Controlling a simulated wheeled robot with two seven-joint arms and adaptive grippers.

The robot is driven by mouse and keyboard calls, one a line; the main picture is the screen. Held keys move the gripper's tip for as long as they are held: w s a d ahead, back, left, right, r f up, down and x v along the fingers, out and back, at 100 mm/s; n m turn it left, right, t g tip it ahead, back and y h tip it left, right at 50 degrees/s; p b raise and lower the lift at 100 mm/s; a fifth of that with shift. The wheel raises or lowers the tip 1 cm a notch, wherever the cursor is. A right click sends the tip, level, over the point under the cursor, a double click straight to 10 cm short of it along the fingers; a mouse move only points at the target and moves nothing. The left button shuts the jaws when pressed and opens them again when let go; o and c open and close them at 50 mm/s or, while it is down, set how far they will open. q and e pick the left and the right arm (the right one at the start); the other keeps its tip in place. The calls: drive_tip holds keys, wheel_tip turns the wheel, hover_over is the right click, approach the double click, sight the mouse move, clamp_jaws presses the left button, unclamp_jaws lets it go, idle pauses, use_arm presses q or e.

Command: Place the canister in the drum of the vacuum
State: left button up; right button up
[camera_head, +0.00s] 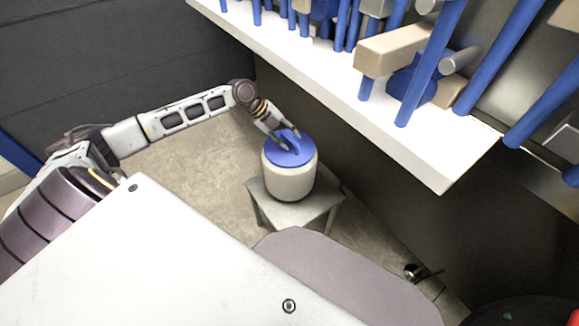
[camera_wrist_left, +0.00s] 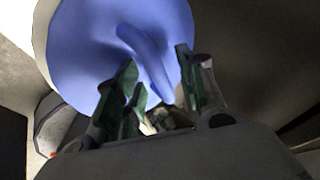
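A white canister (camera_head: 289,182) with a blue lid (camera_head: 285,152) stands upright on a small grey stool (camera_head: 318,207). A raised blue handle (camera_wrist_left: 146,55) runs across the lid in the left wrist view. My left gripper (camera_head: 285,140) is at the lid from above and behind. Its two fingers (camera_wrist_left: 158,88) are apart, with the near end of the handle between them; I cannot tell whether they touch it. My right gripper is not in view. I cannot make out a vacuum drum for certain.
A white-topped bench or belt frame (camera_head: 345,85) with several blue posts (camera_head: 430,65) runs along the upper right. A small metal fitting (camera_head: 412,271) is near the lower right. A dark rounded object (camera_head: 510,312) is cut off in the bottom right corner. Floor (camera_head: 200,180) left of the stool is clear.

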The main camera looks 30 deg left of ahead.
use_arm(q)
drive_tip(key=shift+c, duration=0.4)
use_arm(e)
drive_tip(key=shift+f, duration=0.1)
use_arm(q)
clamp_jaws()
drive_tip(key=shift+r, duration=0.1)
